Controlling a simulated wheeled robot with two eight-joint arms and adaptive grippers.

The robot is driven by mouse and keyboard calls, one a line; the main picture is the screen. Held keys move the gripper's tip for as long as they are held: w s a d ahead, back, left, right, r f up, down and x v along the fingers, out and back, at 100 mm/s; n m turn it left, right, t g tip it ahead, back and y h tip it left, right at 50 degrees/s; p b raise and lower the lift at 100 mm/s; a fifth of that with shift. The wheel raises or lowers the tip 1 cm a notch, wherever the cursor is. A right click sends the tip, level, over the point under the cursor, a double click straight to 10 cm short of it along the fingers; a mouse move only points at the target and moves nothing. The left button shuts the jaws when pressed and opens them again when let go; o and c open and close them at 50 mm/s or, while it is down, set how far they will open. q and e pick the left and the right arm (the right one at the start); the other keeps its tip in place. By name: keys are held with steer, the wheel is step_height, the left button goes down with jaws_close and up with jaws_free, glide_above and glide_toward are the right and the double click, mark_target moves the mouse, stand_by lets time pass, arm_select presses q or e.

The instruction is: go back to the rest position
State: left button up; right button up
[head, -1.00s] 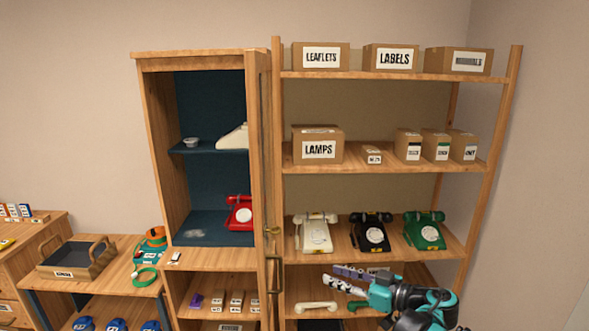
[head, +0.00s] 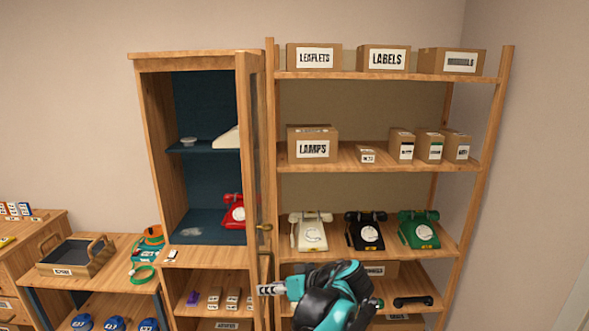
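The cabinet stands open with a red phone (head: 234,212) inside. White (head: 311,231), black (head: 366,231) and green (head: 418,229) phones stand on the shelf to its right. A wooden tray (head: 76,256) is on the left bench.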

arm_select(q)
steer(key=s+a+f+m+g+h, duration=0.1)
steer(key=s+a+f+m+h, duration=0.1)
steer(key=s+a, duration=0.4)
steer(key=s+a+f+m+g+h, duration=0.1)
steer(key=s+a+f+h, duration=0.2)
steer(key=s+a, duration=0.25)
steer(key=s+a+f+m+t+h, duration=0.1)
steer(key=s+f, duration=0.5)
steer(key=s, duration=0.6)
steer(key=m+t+h, duration=0.1)
steer(key=h, duration=0.1)
steer(key=shift+s+f+m+h, duration=0.2)
steer(key=shift+m+h, duration=0.1)
steer(key=shift+h, duration=0.1)
steer(key=shift+a, duration=0.1)
